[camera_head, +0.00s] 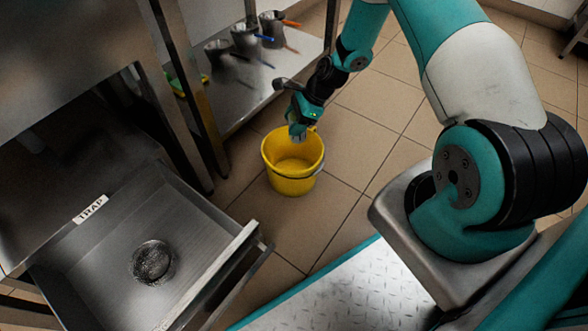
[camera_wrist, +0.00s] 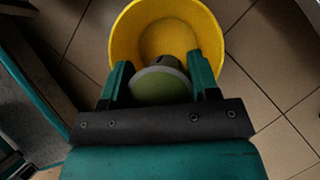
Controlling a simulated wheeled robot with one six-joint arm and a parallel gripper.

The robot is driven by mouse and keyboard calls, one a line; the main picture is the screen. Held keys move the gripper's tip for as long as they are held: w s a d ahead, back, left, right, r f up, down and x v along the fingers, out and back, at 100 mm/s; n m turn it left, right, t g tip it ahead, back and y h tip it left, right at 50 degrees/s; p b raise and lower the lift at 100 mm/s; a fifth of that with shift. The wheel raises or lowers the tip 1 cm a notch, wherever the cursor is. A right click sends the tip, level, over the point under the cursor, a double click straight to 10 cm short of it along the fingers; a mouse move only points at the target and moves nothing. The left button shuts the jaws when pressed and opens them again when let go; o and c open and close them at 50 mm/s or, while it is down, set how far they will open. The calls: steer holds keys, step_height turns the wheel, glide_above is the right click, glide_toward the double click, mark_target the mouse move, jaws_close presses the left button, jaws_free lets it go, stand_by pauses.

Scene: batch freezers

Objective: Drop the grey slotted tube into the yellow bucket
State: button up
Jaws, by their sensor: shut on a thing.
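The yellow bucket (camera_head: 292,185) stands upright on the tiled floor, open at the top. No contents show in the visible part of its inside. My gripper (camera_head: 299,126) is over the bucket's far rim, pointing down. In the wrist view my gripper (camera_wrist: 160,72) is shut on the grey slotted tube (camera_wrist: 161,87). The tube shows as a round grey-green end between the two teal fingers, with a darker part beyond it. Its slots cannot be made out. The yellow bucket (camera_wrist: 213,35) lies beyond the fingertips, its near side hidden by them.
A steel drawer (camera_head: 95,265) labelled TRAP, with a round drain-like mesh, juts out at left. A steel shelf (camera_head: 262,85) holds several metal containers with coloured handles. Floor right of the bucket is clear.

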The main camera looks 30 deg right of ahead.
mark_target(295, 138)
steer(key=shift+w+d+f+m+t+b, duration=0.15)
steer(key=shift+f+m+t+b, duration=0.2)
steer(key=shift+f, duration=0.6)
step_height(295, 138, down, 6)
steer(key=b, duration=0.6)
steer(key=shift+r, duration=0.25)
steer(key=shift+r, duration=0.1)
steer(key=o, duration=1.1)
steer(key=shift+p+v, duration=4.7)
steer(key=shift+v, duration=4)
steer(key=shift+w, duration=0.1)
